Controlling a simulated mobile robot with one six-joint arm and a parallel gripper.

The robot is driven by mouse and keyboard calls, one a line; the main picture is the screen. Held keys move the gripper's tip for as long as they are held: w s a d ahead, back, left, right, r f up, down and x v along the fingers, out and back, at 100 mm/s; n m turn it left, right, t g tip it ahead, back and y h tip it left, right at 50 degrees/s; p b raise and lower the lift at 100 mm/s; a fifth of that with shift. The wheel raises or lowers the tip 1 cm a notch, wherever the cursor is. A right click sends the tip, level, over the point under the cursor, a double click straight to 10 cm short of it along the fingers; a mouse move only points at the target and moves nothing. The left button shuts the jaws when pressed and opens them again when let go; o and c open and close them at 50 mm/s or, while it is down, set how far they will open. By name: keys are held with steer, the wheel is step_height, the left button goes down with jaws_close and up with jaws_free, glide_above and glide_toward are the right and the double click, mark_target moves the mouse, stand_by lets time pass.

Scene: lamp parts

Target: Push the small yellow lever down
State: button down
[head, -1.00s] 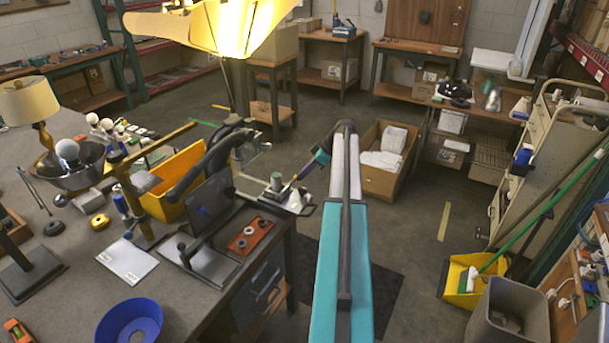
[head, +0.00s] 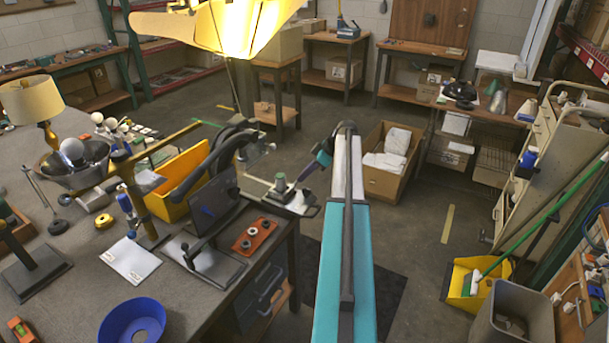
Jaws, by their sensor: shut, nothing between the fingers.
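My gripper (head: 302,177) shows left of my teal arm, pointing down and left from a teal wrist. Its fingers look narrow and closed, and I see nothing held. Whether the tip touches the device cannot be told. I cannot make out a small yellow lever on it for certain at this size.
The workbench (head: 75,265) bears a black stand (head: 213,207), an orange-red plate (head: 253,235), a yellow bin (head: 187,178), a brass post (head: 134,195) and a blue bowl (head: 131,320). A cardboard box (head: 377,178) stands on the floor beyond. My arm covers the middle of the view.

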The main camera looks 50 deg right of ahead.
steer(key=shift+s+a+r, duration=0.45)
steer(key=shift+s+r, duration=0.1)
steer(key=b+v, duration=0.2)
steer(key=v, duration=0.9)
steer(key=shift+s+a+r+b, duration=0.15)
steer(key=shift+s+r+b, duration=0.05)
steer(key=shift+s+b, duration=0.2)
